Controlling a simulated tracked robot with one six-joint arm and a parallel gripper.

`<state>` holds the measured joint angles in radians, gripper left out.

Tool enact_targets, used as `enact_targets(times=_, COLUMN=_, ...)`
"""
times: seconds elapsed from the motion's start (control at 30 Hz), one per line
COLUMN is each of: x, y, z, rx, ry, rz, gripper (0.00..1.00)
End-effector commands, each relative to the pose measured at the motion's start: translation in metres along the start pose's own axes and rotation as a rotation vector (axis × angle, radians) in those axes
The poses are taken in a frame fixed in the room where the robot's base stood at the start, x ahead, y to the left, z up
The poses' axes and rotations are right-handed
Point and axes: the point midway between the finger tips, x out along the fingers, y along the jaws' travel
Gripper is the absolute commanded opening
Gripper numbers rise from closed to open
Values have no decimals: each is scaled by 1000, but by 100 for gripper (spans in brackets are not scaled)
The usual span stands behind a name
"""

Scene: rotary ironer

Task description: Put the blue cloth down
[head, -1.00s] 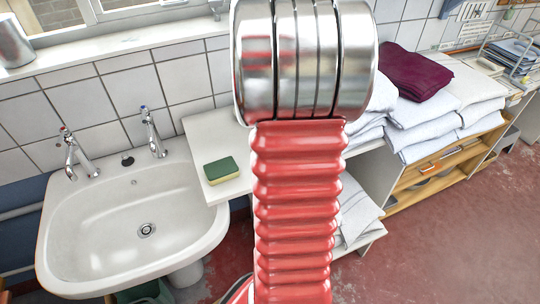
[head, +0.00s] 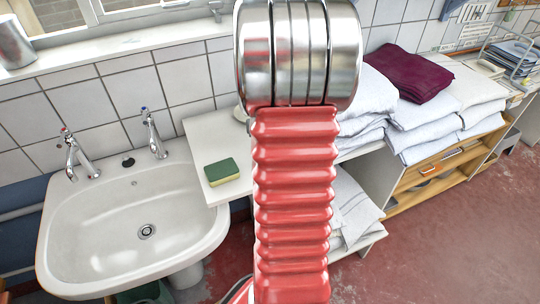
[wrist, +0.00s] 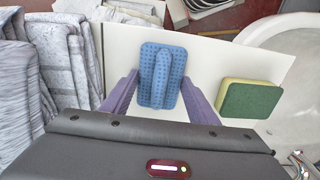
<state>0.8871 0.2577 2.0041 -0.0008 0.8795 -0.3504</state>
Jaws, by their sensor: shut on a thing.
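In the wrist view, the blue cloth (wrist: 162,76) is a dotted, flat square with a raised ridge down its middle. My gripper (wrist: 160,92) has its purple fingers on either side of the cloth and is shut on it. The cloth shows against the white counter (wrist: 222,62); I cannot tell whether it touches the surface. In the head view my red arm hides the gripper and the cloth. The white counter (head: 212,134) shows beside the sink there.
A green and yellow sponge (head: 221,171) lies on the counter, right of the cloth in the wrist view (wrist: 250,98). The sink (head: 130,230) is at left. Folded white linen (head: 440,108) with a maroon cloth (head: 409,72) on top is at right. Bare counter lies around the cloth.

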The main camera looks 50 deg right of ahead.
Motion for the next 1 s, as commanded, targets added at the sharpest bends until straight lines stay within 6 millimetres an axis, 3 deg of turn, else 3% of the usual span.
enact_targets(times=0.23, x=2, y=0, z=0, rx=1, ry=0, rz=0, gripper=29)
enact_targets(times=0.27, x=2, y=0, z=0, rx=1, ry=0, rz=0, gripper=55)
enact_targets(times=0.5, x=2, y=0, z=0, rx=1, ry=0, rz=0, gripper=71)
enact_targets(times=0.83, x=0, y=1, z=0, rx=1, ry=0, rz=0, gripper=73)
enact_targets(times=1.0, x=-14, y=1, z=-1, rx=1, ry=3, rz=1, gripper=73)
